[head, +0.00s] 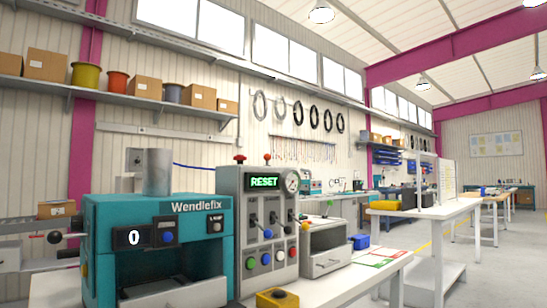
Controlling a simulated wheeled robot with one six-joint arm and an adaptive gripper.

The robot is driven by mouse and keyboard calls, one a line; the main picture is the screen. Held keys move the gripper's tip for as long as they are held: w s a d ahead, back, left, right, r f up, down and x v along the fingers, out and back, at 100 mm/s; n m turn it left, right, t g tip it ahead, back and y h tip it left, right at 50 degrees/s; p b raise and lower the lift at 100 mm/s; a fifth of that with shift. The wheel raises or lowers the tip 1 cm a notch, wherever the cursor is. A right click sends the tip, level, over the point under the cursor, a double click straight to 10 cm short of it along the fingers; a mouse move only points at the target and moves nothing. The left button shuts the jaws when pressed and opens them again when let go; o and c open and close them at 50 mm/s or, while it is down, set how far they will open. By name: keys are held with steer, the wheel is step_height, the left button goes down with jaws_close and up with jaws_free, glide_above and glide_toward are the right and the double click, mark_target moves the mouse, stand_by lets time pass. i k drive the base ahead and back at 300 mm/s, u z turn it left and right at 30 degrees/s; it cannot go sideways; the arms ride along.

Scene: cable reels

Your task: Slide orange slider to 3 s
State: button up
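A grey control panel (265,230) stands in the middle of the head view. Its lit green display reads RESET (264,182). Below it are several dark levers (271,218) and coloured round buttons. No scale marked in seconds can be read. A round gauge (292,182) is at the panel's upper right. My gripper is not in view.
A teal Wendlefix machine (158,250) with a display reading 0 stands left of the panel. A yellow box with a dark button (277,298) is in front. Floor at the right is open.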

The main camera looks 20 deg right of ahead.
mark_target(268, 156)
steer(key=z, duration=0.85)
steer(key=i, duration=0.55)
steer(key=u, duration=0.75)
